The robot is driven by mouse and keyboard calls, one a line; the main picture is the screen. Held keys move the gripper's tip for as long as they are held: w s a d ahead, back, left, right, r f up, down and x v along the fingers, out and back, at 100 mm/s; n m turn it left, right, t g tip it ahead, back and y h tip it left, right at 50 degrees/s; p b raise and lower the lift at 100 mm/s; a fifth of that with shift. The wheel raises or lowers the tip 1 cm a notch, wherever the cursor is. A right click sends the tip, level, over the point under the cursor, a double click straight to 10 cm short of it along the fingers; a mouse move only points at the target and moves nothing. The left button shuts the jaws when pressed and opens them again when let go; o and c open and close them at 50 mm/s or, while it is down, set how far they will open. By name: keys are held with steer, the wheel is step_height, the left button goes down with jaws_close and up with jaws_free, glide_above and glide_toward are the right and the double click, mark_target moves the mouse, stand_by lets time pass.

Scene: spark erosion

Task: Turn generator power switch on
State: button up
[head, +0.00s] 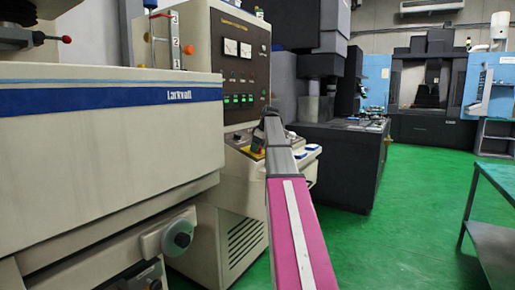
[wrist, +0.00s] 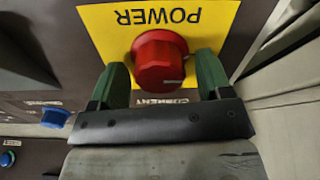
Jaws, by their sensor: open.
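The generator power switch is a round red knob (wrist: 160,62) on a yellow plate (wrist: 215,22) whose word POWER appears upside down in the wrist view. A short pale mark shows on the knob's lower right. My gripper (wrist: 162,75) is open, with one green finger on each side of the knob. I cannot tell whether either finger touches it. In the head view, my gripper (head: 271,122) is small and dark against the generator cabinet (head: 199,60), and the knob cannot be made out. The cabinet's dark panel (head: 241,58) has meters and lit green displays.
A blue knob (wrist: 55,118) and a blue button (wrist: 8,158) lie left of the gripper in the wrist view. A cream machine (head: 110,130) stands left of my arm. A green table (head: 493,180) stands at right, with open green floor (head: 410,225) between.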

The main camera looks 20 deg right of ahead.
steer(key=shift+f, duration=0.15)
steer(key=c, duration=0.9)
steer(key=shift+c, duration=0.2)
steer(key=shift+m, duration=0.4)
steer(key=m, duration=0.3)
steer(key=shift+m, duration=0.4)
steer(key=m, duration=0.4)
steer(key=shift+m, duration=0.3)
steer(key=m, duration=0.4)
steer(key=shift+d+h, duration=0.1)
steer(key=shift+h, duration=0.2)
steer(key=m, duration=0.4)
steer(key=shift+m, duration=0.3)
steer(key=shift+f, duration=0.1)
